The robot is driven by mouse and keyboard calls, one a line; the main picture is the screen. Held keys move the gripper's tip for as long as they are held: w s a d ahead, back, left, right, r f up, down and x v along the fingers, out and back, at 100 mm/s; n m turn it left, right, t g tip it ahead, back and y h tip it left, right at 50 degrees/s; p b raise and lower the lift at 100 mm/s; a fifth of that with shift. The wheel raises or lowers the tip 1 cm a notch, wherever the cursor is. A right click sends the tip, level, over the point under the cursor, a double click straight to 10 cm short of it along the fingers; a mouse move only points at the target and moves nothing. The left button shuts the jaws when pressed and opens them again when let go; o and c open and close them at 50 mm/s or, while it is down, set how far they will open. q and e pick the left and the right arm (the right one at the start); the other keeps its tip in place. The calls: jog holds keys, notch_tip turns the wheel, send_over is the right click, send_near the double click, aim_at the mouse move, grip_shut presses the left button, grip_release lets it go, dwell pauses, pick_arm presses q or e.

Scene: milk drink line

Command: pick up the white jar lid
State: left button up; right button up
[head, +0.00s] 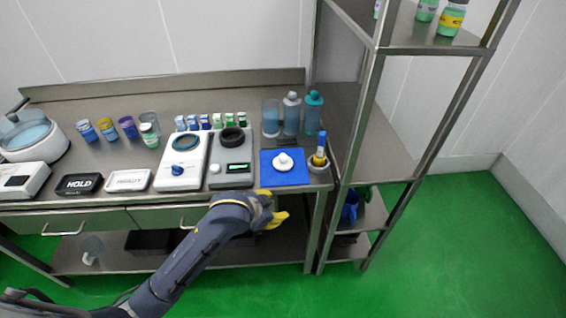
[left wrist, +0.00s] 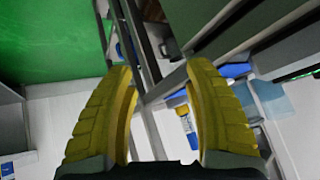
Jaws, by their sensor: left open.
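The white jar lid (head: 283,162) lies on a blue mat (head: 298,178) at the right end of the steel bench. It is a round disc with a raised knob in the middle. My left gripper (head: 281,207) is in front of the bench edge, just below the mat in the head view, apart from the lid. In the left wrist view its two yellow fingers (left wrist: 162,115) are spread with nothing between them. I cannot make out the lid in the left wrist view. My right gripper does not show.
A small round holder with a blue-and-yellow bottle (head: 320,151) stands right of the mat. Blue bottles (head: 291,113) stand behind it. A grey scale (head: 232,170) is to the left. A steel shelf post (head: 360,130) rises at the right. The bench edge lies between gripper and mat.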

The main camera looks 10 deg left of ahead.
pick_arm(q)
jog(key=shift+m+g+h, duration=0.4)
jog(key=shift+g+h, duration=0.1)
jog(key=w+r, duration=0.1)
jog(key=w+d+r, duration=0.1)
jog(key=w, duration=0.1)
jog(key=w+d+r, duration=0.1)
jog(key=r, duration=0.1)
jog(key=shift+w+d, duration=0.15)
jog(key=shift+w, duration=0.15)
jog(key=n+g+y, duration=0.1)
jog(key=n+g, duration=0.1)
jog(key=g, duration=0.1)
send_near(282, 157)
jog(key=x, duration=1)
jog(key=shift+w+d+f, duration=0.1)
jog(key=shift+w+f, duration=0.1)
jog(key=shift+f, duration=0.15)
jog(key=shift+c, duration=0.4)
grip_shut()
